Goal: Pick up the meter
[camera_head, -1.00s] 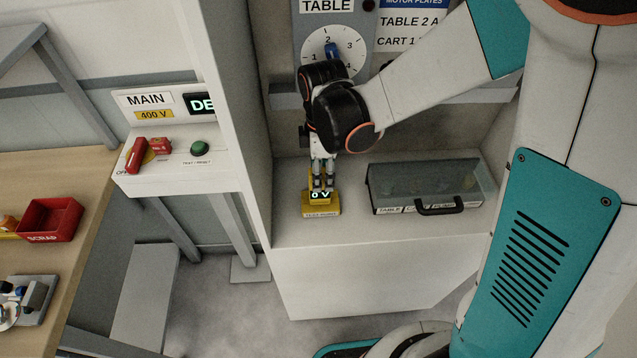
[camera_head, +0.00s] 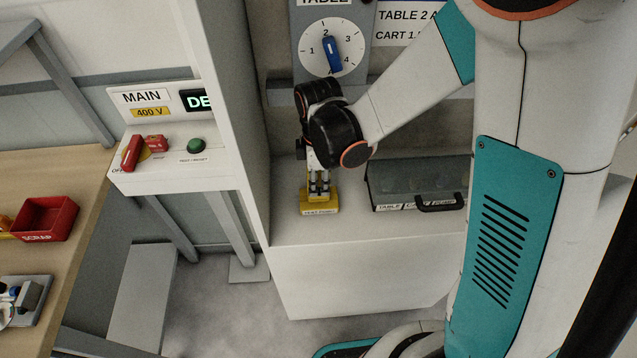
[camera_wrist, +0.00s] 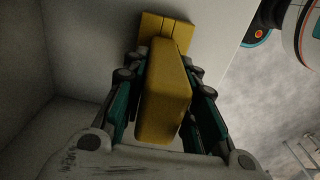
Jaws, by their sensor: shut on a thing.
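The yellow meter (camera_head: 305,196) is on the white ledge in a yellow base labelled at its front (camera_head: 320,209). My gripper (camera_head: 319,188) points down at it from above, with its fingers over the meter's front. In the wrist view the meter (camera_wrist: 166,95) is a yellow block between the two fingers, and my gripper (camera_wrist: 166,110) is shut on it. A yellow base piece (camera_wrist: 160,25) shows beyond the block. I cannot tell whether the meter is lifted clear of its base. The fingers hide its display in the head view.
A dark clear-lidded case (camera_head: 415,183) with a black handle stands to the right on the white ledge (camera_head: 350,228). A dial with a blue pointer (camera_head: 332,54) is on the wall above. A control box (camera_head: 170,130) and a red scrap bin (camera_head: 45,218) are left.

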